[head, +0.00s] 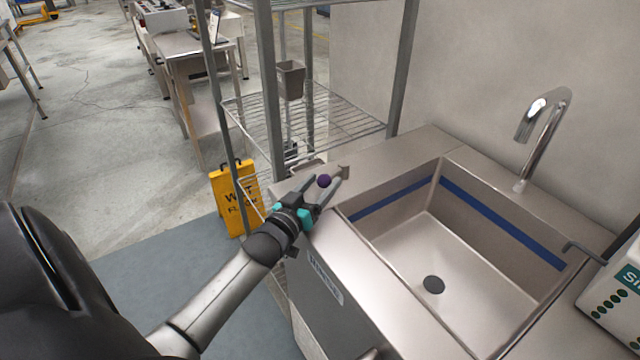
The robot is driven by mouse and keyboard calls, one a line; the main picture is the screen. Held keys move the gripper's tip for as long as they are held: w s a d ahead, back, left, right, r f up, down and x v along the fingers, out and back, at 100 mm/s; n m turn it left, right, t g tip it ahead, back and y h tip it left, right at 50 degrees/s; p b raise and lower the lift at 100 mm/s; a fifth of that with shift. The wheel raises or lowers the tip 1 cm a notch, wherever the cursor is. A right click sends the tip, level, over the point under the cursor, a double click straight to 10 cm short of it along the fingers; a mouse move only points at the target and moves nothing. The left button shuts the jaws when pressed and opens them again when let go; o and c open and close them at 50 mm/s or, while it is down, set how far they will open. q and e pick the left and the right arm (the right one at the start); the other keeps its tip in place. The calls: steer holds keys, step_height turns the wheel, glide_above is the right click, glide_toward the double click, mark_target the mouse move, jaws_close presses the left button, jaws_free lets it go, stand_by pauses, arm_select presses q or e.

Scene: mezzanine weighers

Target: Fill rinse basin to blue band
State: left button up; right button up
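The rinse basin (400,248) is a steel sink set in a counter, with a blue band (495,220) along its inner walls. I see no water in it; a dark round drain (433,285) shows on its floor. A chrome gooseneck faucet (545,130) stands behind the basin. My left gripper (326,181) is over the counter's left end, with its fingers apart. My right gripper is out of view.
A wire shelf rack (300,118) stands behind the counter's left end, holding a grey bin (290,80). A yellow wet-floor sign (234,198) stands left of the counter. A dark bent lever (583,247) and a white-and-teal box (618,295) are at the basin's right.

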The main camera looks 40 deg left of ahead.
arm_select(q)
steer(key=shift+o, duration=0.2)
steer(key=shift+s, duration=0.1)
steer(key=s+d+p, duration=0.2)
steer(key=s, duration=1.3)
steer(key=shift+c, duration=0.3)
